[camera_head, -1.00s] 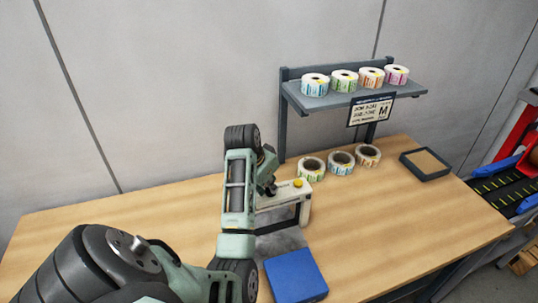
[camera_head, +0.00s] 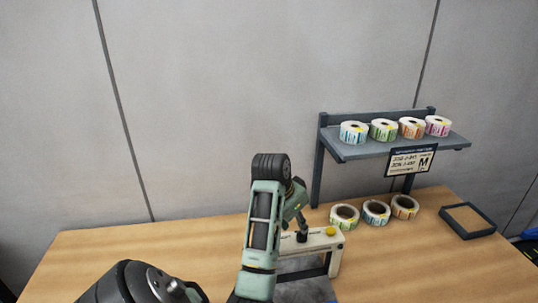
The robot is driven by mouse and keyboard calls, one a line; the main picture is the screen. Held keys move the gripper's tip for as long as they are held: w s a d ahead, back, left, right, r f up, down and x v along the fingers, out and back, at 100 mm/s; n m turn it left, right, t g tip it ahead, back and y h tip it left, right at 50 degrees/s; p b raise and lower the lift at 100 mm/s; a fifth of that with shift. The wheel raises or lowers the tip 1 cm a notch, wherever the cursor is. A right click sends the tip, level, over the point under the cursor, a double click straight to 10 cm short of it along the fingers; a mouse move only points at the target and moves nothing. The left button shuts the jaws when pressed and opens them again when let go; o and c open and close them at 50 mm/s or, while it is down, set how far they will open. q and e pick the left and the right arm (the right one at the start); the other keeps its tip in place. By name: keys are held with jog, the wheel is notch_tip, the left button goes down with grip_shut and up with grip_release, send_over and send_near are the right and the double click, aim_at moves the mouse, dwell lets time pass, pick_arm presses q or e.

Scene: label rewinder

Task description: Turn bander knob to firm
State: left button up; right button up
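The bander (camera_head: 334,258) is a cream-coloured bench unit with a yellow button (camera_head: 331,231) on its top right. A small dark knob (camera_head: 301,237) shows on the bander's top, left of the button. My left gripper (camera_head: 300,226) points down from the arm, directly above or at this knob. My arm hides the bander's left part. I cannot tell whether the fingers touch the knob or how far apart they are. The knob's setting marks are too small to read. My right gripper is out of view.
A dark tray (camera_head: 468,221) is at right. The table's left side is clear.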

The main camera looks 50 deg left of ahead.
pick_arm(q)
jog(key=s, duration=1.1)
jog(key=shift+s+d+f, duration=0.2)
jog(key=shift+s+f, duration=0.1)
jog(key=shift+s, duration=0.1)
